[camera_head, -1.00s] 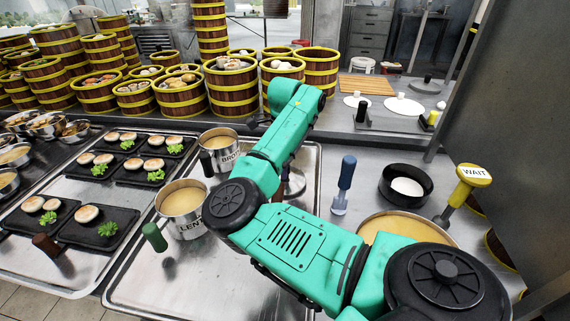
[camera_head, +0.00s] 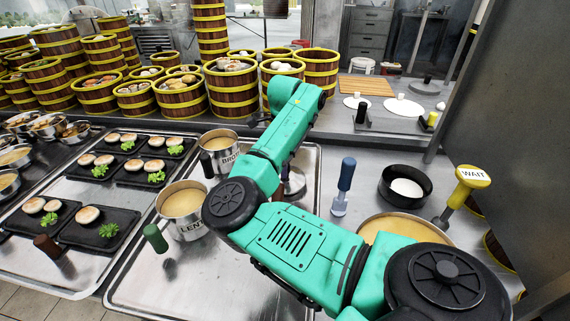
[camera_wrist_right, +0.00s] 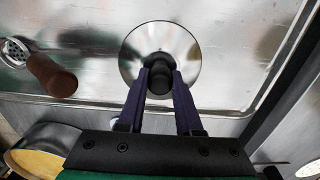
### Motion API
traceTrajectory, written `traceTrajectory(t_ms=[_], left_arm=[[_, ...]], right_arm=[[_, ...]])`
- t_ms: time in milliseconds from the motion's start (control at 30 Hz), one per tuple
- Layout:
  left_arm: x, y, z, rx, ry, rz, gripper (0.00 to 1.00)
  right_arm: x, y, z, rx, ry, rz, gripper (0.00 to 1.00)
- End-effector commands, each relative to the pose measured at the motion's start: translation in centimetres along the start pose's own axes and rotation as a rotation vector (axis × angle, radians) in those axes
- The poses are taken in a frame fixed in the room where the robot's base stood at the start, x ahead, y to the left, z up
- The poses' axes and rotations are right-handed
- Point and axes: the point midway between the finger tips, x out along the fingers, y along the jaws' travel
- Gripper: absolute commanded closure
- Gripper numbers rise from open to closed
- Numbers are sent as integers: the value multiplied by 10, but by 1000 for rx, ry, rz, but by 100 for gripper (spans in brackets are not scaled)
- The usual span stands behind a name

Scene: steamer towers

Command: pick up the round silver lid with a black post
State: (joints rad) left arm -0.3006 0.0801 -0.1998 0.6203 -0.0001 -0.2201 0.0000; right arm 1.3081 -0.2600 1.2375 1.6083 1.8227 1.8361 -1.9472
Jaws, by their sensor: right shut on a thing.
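The round silver lid (camera_wrist_right: 184,38) lies in the middle of the right wrist view, over the metal tray, with its black post (camera_wrist_right: 158,80) pointing at the camera. My right gripper (camera_wrist_right: 160,72) has its two dark fingers closed on either side of the post. I cannot tell whether the lid rests on the tray or is just above it. In the head view my green right arm hides the gripper and most of the lid; a small silver part (camera_head: 295,184) shows beside the arm. My left gripper is not in view.
On the metal tray (camera_head: 150,285) stand a pot marked LENT (camera_head: 184,209) and a pot marked BRO (camera_head: 219,151). A blue-handled tool (camera_head: 345,180), a black bowl (camera_head: 405,187) and a WAIT sign (camera_head: 474,174) are to the right. Bamboo steamers (camera_head: 231,90) stand behind.

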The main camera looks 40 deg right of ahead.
Motion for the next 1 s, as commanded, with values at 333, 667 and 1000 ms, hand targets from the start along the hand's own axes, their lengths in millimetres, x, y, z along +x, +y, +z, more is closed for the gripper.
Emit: traceTrajectory(t_ms=[333,667,1000], left_arm=[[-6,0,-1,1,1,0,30],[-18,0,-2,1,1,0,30],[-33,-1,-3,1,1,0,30]], right_arm=[[-12,0,0,0,-1,-1,100],[-32,0,0,0,-1,-1,100],[-58,0,0,0,-2,-2,100]])
